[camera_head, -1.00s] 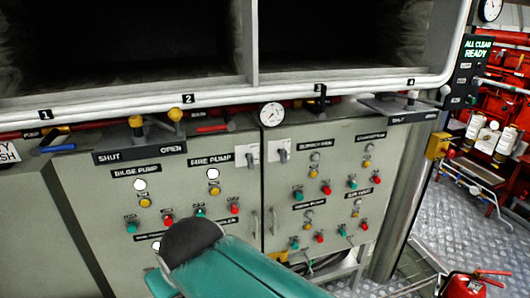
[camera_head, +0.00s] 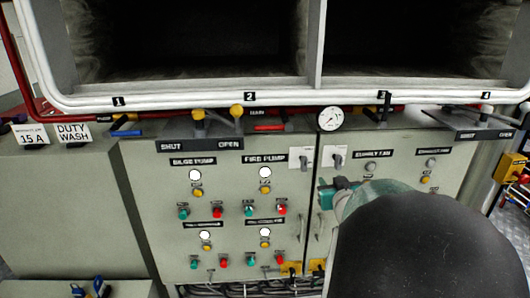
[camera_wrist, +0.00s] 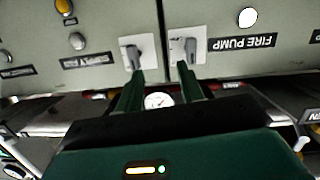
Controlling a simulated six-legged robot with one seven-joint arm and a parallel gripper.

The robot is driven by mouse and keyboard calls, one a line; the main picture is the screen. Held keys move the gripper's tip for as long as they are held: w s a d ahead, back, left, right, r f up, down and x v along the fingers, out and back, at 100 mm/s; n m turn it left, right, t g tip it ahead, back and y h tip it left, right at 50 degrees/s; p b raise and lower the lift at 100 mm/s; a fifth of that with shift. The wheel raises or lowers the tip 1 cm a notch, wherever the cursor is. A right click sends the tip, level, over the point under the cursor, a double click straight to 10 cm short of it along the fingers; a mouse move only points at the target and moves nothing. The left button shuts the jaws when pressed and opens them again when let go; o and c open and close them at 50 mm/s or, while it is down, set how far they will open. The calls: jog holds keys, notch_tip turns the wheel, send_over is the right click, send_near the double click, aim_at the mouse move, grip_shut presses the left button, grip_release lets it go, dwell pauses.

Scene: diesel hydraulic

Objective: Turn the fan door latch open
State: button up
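A similar latch (camera_head: 304,157) sits across the seam on the pump door. In the wrist view, which is upside down, the fan door latch (camera_wrist: 133,57) is left of the seam and the pump door latch (camera_wrist: 187,50) right of it. My gripper (camera_wrist: 160,84) is open and empty, its fingers apart below both latches in that view. My arm hides much of the right door in the head view.
A round gauge (camera_head: 330,119) stands above the seam. Valve levers (camera_head: 197,117) and a red pipe run along the cabinet top. Buttons and lamps cover the left door (camera_head: 235,222). A yellow box (camera_head: 510,167) is at the right.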

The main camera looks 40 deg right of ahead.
jog(key=t, duration=0.2)
send_near(340, 163)
jog(key=shift+m+h, duration=0.3)
jog(key=x, duration=1.1)
jog(key=shift+w+a+f, duration=0.1)
jog(key=shift+w+f, duration=0.05)
jog(key=shift+c, duration=0.2)
grip_shut()
